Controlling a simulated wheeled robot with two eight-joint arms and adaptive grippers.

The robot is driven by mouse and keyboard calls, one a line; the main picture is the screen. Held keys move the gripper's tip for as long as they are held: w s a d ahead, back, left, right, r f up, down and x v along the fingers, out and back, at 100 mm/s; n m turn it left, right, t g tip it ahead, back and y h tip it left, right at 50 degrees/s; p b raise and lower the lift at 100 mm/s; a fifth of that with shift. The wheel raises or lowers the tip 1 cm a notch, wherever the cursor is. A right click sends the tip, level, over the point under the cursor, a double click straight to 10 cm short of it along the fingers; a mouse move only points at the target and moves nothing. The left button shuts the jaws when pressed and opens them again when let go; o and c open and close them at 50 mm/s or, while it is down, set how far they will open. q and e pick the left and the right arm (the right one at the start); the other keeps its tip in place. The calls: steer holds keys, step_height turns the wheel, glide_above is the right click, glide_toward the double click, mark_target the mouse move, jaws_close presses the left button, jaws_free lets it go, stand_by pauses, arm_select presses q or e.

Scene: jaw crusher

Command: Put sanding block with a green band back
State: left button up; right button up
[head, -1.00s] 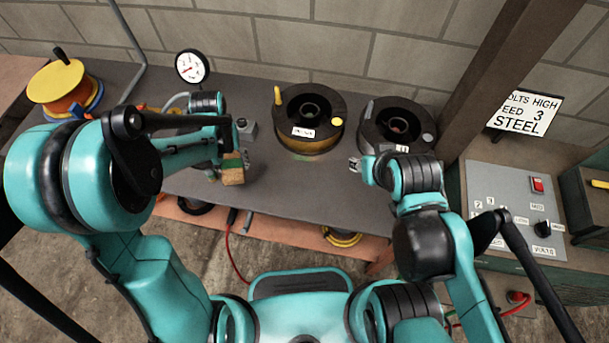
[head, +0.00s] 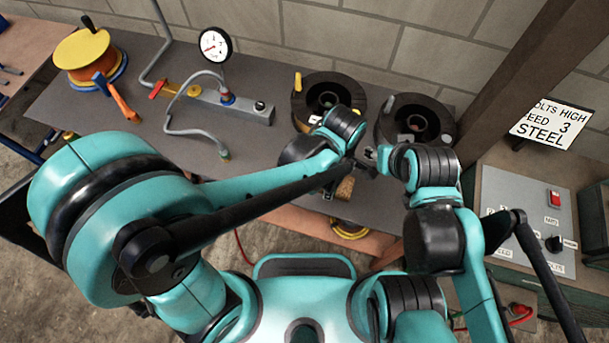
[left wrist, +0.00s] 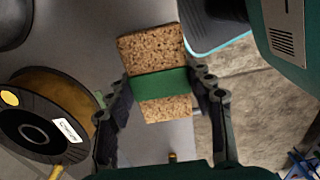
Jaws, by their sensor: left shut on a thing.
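The sanding block (left wrist: 157,50) is a speckled brown cork-like block with a green band (left wrist: 160,82) around its middle. It sits between the two fingers of my left gripper (left wrist: 161,84), which is shut on it. In the head view, the block (head: 345,188) shows at the end of my left arm, near the front edge of the workbench, with its band mostly hidden. My left gripper (head: 349,174) is partly hidden there by its own arm. My right gripper (head: 372,158) is close beside it to the right, with no object seen in it; its finger opening is unclear.
Two dark wire spools (head: 328,92) (head: 440,112) stand at the back of the grey workbench (head: 110,135). A dial gauge (head: 215,44) with a hose, and an orange-yellow reel (head: 82,50), stand to the left. A control panel (head: 525,215) is at the right.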

arm_select(q)
steer(key=w+a+f+b, duration=0.1)
steer(key=w+a+f, duration=0.2)
steer(key=w+a+f+b, duration=0.2)
steer(key=w+a+f, duration=0.1)
steer(key=w+a, duration=0.1)
steer(key=shift+a+f, duration=0.15)
steer(key=shift+a, duration=0.05)
steer(key=shift+f+b, duration=1.1)
steer(key=shift+f, duration=0.8)
steer(key=shift+f, duration=0.2)
steer(key=o, duration=1.1)
steer(key=shift+c, duration=0.2)
steer(key=shift+o, duration=0.3)
steer(key=shift+r, duration=0.1)
